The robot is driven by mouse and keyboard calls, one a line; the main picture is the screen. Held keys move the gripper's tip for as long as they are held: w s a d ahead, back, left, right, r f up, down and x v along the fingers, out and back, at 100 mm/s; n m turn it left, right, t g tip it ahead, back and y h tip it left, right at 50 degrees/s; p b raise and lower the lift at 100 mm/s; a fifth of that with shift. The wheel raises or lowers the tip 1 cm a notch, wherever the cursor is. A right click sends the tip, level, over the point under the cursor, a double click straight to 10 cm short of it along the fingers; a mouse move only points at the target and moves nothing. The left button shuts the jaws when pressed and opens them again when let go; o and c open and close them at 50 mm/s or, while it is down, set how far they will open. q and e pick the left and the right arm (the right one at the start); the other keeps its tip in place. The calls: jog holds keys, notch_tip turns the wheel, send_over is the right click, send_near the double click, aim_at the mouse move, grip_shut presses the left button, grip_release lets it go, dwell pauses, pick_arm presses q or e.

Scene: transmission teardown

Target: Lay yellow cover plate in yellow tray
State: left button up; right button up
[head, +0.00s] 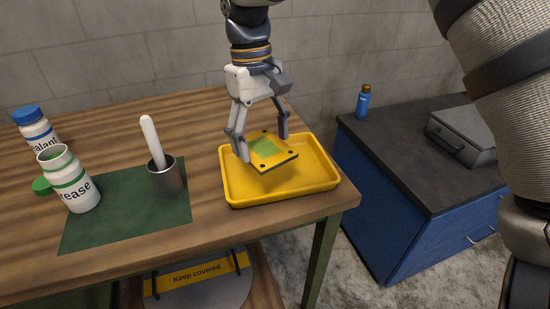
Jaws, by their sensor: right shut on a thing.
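The yellow cover plate (284,157) is a flat square with dark holes near its corners and a green patch in the middle. My right gripper (264,146) points down from the top and is shut on the plate, with a finger at each of two opposite sides. The plate is slightly tilted over the yellow tray (315,186), within its rim as seen here. I cannot tell whether its lower edge touches the tray floor. The tray is at the right end of the wooden table and otherwise looks empty. My left gripper is not in view.
A green mat (115,226) lies left of the tray, with a metal cup (166,178) holding a white-handled tool. A grease jar (78,190) and a blue-capped bottle (36,131) stand farther left. A blue cabinet (425,235) stands right of the wooden table (150,115).

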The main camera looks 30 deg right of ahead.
aim_at(270, 141)
jog(key=d+f, duration=0.2)
jog(key=shift+w+f, duration=0.35)
jog(key=f, duration=0.1)
jog(key=d+f, duration=0.1)
jog(key=f, duration=0.2)
jog(key=shift+w+d+f, duration=0.1)
jog(key=shift+w+d, duration=0.05)
jog(key=shift+d, duration=0.1)
jog(key=shift+f, duration=0.25)
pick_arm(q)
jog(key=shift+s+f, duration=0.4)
pick_arm(e)
jog(key=shift+r, duration=0.1)
jog(key=o, duration=1.9)
jog(key=shift+f, duration=0.2)
jog(key=shift+o, duration=0.2)
